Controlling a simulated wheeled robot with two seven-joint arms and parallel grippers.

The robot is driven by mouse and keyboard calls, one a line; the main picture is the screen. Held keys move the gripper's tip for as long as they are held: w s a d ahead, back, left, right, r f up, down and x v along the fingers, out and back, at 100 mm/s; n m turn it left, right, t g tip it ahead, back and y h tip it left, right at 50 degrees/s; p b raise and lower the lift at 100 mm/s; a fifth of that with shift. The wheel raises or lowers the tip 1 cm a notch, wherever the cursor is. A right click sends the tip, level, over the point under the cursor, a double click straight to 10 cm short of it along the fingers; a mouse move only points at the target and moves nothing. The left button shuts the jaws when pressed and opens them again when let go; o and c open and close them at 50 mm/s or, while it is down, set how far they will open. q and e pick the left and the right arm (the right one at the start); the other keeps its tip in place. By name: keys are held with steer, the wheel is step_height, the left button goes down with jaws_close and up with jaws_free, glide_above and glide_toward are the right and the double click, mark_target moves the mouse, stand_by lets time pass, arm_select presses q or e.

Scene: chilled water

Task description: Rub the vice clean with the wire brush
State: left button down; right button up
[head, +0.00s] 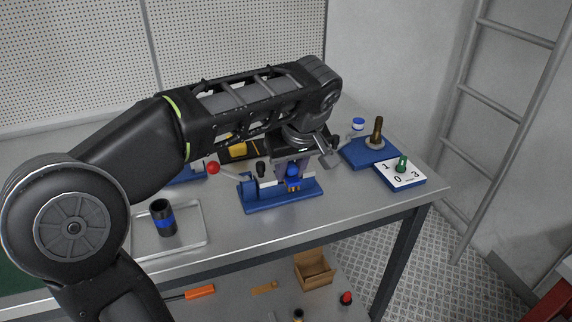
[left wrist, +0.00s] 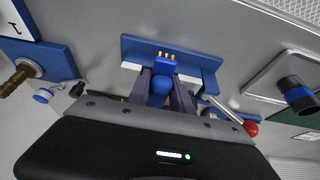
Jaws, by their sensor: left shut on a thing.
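The vice (head: 265,203) has a blue base and pale grey parts, and stands near the front edge of the bench. A rod with a red ball end (head: 213,167) sticks out to its left. In the left wrist view, the vice's blue base (left wrist: 140,49) lies beyond the fingertips. My left gripper (head: 293,171) points down over the vice and is shut on the blue wire brush (head: 293,183). The brush (left wrist: 163,67) shows brass bristles facing the vice. I cannot tell whether they touch it. My forearm hides what lies behind. My right gripper is out of view.
A tray (head: 205,239) with a dark, blue-banded cylinder (head: 163,219) stands left of the vice. To the right are a blue plate with a brown-handled part (head: 377,133) and a numbered panel with a green knob (head: 402,165). A wooden box (head: 314,270) sits on the lower shelf.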

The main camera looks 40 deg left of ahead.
arm_select(q)
steer(key=shift+s+d+f, duration=0.15)
steer(key=shift+s+d, duration=0.15)
steer(key=shift+s, duration=0.15)
steer(key=shift+a, duration=0.1)
steer(key=shift+w+a+r, duration=0.25)
steer(key=shift+a, duration=0.15)
steer(key=shift+w+a+f, duration=0.1)
steer(key=shift+w+a, duration=0.45)
steer(key=shift+a, duration=0.35)
steer(key=shift+a+p, duration=0.15)
steer(key=shift+p, duration=0.2)
steer(key=shift+w+a+p, duration=0.25)
steer(key=shift+w+a, duration=0.25)
steer(key=shift+a, duration=0.15)
steer(key=shift+w+a+p, duration=0.25)
steer(key=shift+w+a, duration=0.2)
steer(key=shift+a, duration=0.35)
steer(key=shift+a, duration=0.1)
